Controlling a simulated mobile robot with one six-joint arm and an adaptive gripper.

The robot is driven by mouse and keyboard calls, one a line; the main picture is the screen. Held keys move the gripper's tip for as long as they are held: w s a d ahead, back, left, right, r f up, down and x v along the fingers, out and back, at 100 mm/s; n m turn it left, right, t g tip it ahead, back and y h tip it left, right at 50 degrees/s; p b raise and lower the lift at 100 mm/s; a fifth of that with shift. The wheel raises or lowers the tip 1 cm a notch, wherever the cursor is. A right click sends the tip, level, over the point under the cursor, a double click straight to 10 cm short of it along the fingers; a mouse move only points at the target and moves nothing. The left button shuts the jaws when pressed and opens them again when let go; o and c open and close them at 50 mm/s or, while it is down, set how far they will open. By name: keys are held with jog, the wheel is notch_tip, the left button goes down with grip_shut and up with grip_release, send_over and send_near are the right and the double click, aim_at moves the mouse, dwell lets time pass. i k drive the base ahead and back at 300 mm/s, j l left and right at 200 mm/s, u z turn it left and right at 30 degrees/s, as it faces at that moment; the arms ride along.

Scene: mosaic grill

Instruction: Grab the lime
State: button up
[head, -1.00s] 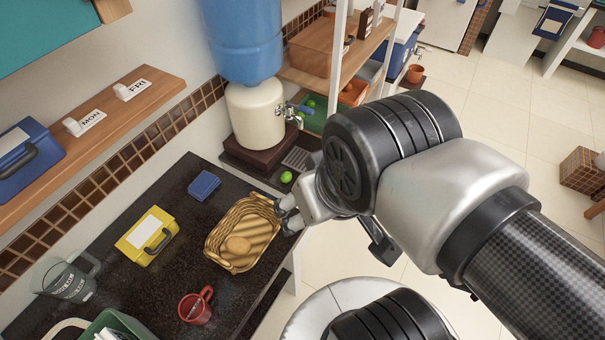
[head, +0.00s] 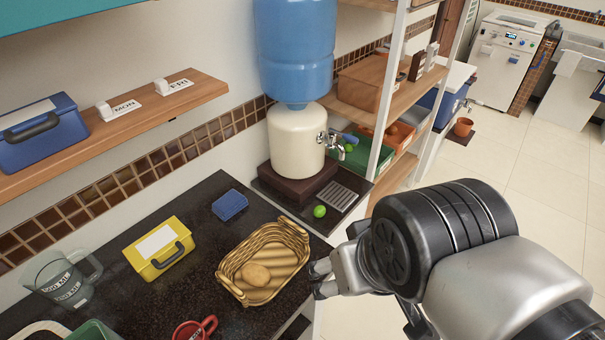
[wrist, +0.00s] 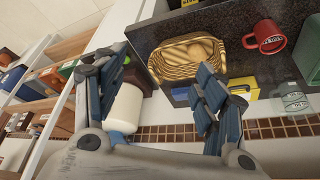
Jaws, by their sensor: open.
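A green lime (head: 319,211) lies on the dark counter by the drip tray of the water dispenser in the head view. More green fruit (head: 348,148) shows in a green bin on the shelf behind. My gripper (head: 320,279) is open and empty, at the counter's right edge beside the wicker basket, nearer the camera than the lime and apart from it. In the wrist view the fingers (wrist: 160,95) are spread wide, with the dispenser and basket beyond them. A small green spot (wrist: 127,60) beside the left finger may be the lime; the finger partly hides that area.
The wicker basket (head: 233,263) holds a potato (head: 256,275). The water dispenser (head: 295,140) stands behind the lime. A yellow box (head: 160,249), blue sponge (head: 230,205) and red mug (head: 196,329) are on the counter. A shelf post (head: 388,90) rises right of the lime.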

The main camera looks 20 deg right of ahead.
aim_at(319, 210)
jog(key=i+l, duration=0.45)
jog(key=l, duration=0.2)
jog(key=i+l, duration=0.5)
jog(key=l, duration=0.1)
